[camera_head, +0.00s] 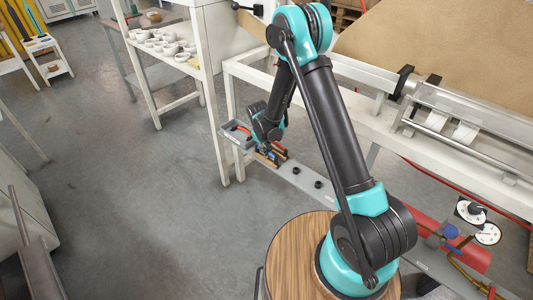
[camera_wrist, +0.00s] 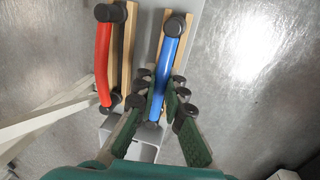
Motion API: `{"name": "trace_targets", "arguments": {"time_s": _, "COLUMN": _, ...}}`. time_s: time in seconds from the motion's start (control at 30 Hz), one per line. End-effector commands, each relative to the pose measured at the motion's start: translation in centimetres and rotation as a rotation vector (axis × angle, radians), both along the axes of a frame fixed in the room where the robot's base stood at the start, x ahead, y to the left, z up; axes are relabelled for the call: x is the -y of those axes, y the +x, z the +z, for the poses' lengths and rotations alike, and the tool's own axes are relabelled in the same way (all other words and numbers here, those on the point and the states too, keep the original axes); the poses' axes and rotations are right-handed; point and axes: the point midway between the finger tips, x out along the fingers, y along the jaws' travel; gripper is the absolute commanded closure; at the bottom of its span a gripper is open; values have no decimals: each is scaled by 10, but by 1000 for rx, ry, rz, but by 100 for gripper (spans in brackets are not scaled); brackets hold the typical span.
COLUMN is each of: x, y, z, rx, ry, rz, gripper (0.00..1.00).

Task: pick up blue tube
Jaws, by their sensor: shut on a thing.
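The blue tube (camera_wrist: 163,72) stands out in the wrist view, slightly curved, with black round ends, along a wooden strip (camera_wrist: 183,48). My gripper (camera_wrist: 161,88) has its green-padded fingers on both sides of the tube's lower half and is shut on it. The tube's lower end lies between the fingers. I cannot tell whether the tube is clear of its support. In the head view my gripper (camera_head: 269,152) is low at the far end of a grey shelf, and the blue tube is too small to make out for certain.
A red tube (camera_wrist: 102,65) with black ends lies left of the blue one, beside another wooden strip (camera_wrist: 128,50). In the head view a grey tray (camera_head: 229,132) sits beside my gripper. A white table frame (camera_head: 226,150) stands close by. Open floor (camera_head: 130,200) lies to the left.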

Motion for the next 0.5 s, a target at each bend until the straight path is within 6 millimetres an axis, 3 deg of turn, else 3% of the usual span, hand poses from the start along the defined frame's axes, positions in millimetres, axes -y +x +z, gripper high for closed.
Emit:
{"name": "trace_targets", "arguments": {"time_s": 0.27, "x": 0, "y": 0, "z": 16, "rx": 0, "ry": 0, "rz": 0, "gripper": 100}}
{"name": "trace_targets", "arguments": {"time_s": 0.5, "x": 0, "y": -1, "z": 61, "rx": 0, "ry": 0, "rz": 0, "gripper": 100}}
